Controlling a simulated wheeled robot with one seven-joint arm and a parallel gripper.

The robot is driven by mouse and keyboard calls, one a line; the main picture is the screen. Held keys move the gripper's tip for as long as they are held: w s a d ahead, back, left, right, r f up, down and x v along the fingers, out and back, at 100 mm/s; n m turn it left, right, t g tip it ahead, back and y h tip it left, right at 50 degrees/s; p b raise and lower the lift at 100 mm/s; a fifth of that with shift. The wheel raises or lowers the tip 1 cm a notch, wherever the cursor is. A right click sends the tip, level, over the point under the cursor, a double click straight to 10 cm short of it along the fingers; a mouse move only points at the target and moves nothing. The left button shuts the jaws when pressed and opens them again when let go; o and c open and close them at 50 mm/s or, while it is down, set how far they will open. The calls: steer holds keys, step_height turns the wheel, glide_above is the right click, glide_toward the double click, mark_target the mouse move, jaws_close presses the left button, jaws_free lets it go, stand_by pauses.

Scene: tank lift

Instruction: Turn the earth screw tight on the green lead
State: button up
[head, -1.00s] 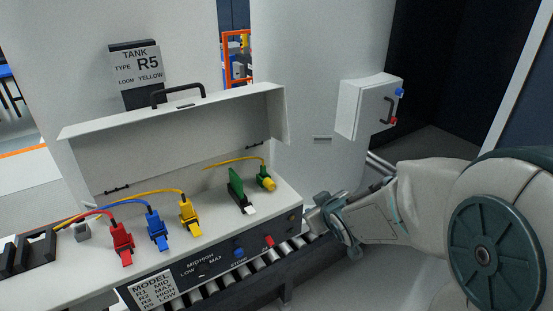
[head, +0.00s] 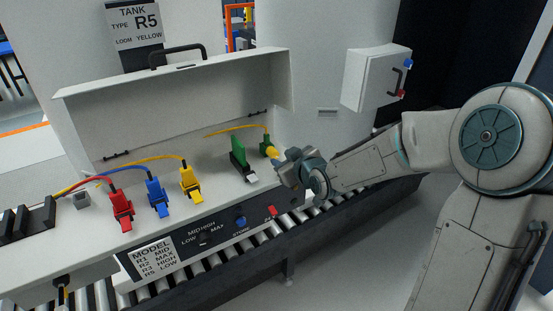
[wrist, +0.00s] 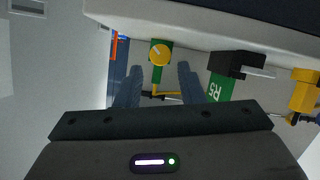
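The green lead's block (head: 265,145) stands at the right end of the white bench top, with a yellow cable running to it. The yellow earth screw (head: 271,153) is a round knob on its front. In the wrist view the screw (wrist: 160,53) has a slot-like mark and sits on the green block (wrist: 157,76). My gripper (head: 281,163) is close in front of the screw, to its right in the head view. In the wrist view my gripper (wrist: 159,68) is open, with its blue-grey fingers on either side of the green block. No finger visibly touches the screw.
A black holder with a green R5 card (head: 238,150) stands just left of the block. Yellow (head: 190,184), blue (head: 157,197) and red (head: 120,211) clamps follow further left. The raised lid (head: 180,105) stands behind. A white box (head: 373,78) hangs at right.

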mark_target(275, 155)
steer(key=shift+x, duration=2.55)
steer(key=c, duration=0.7)
